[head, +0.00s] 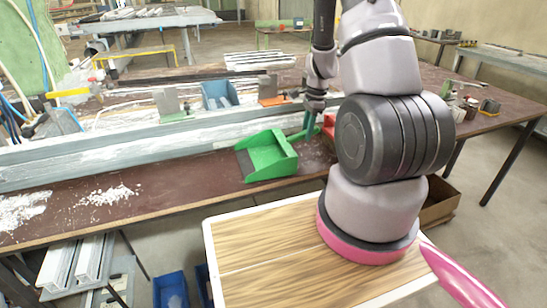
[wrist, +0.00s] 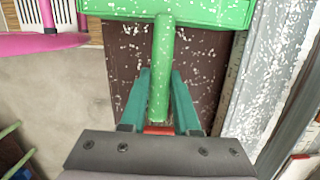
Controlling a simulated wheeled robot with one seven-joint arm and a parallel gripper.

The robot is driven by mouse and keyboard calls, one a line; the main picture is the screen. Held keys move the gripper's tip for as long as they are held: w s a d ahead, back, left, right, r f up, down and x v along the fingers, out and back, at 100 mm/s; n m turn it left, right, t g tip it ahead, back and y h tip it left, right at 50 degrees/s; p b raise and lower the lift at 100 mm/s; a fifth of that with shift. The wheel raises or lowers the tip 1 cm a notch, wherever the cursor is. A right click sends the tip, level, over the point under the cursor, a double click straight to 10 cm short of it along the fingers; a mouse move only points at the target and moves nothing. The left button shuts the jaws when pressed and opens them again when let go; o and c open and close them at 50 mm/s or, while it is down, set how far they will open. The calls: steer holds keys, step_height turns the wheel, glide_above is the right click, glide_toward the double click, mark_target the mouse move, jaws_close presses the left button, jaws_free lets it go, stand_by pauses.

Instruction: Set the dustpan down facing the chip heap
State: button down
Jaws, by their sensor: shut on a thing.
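The green dustpan (head: 272,160) is at the front strip of the brown bench, its open dark-edged mouth toward the left, the side where the white chips lie. I cannot tell whether its base touches the bench. My gripper (wrist: 160,105) has its teal fingers on both sides of the dustpan's green handle (wrist: 163,60), shut on it; in the head view it is to the right of the pan, partly behind my arm. A small white chip heap (head: 110,194) lies left of the pan on the bench, with bare bench between. Another white chip patch (head: 20,209) lies at far left.
A long grey profile (head: 120,150) runs along the bench behind the pan. Blue bin (head: 219,95) and several clamp blocks stand behind it. Loose chips speckle the bench under my gripper. A cardboard box (head: 440,203) stands below the bench at right.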

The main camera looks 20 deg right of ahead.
step_height(320, 180, up, 11)
steer(key=shift+r, duration=0.15)
stand_by(0.4)
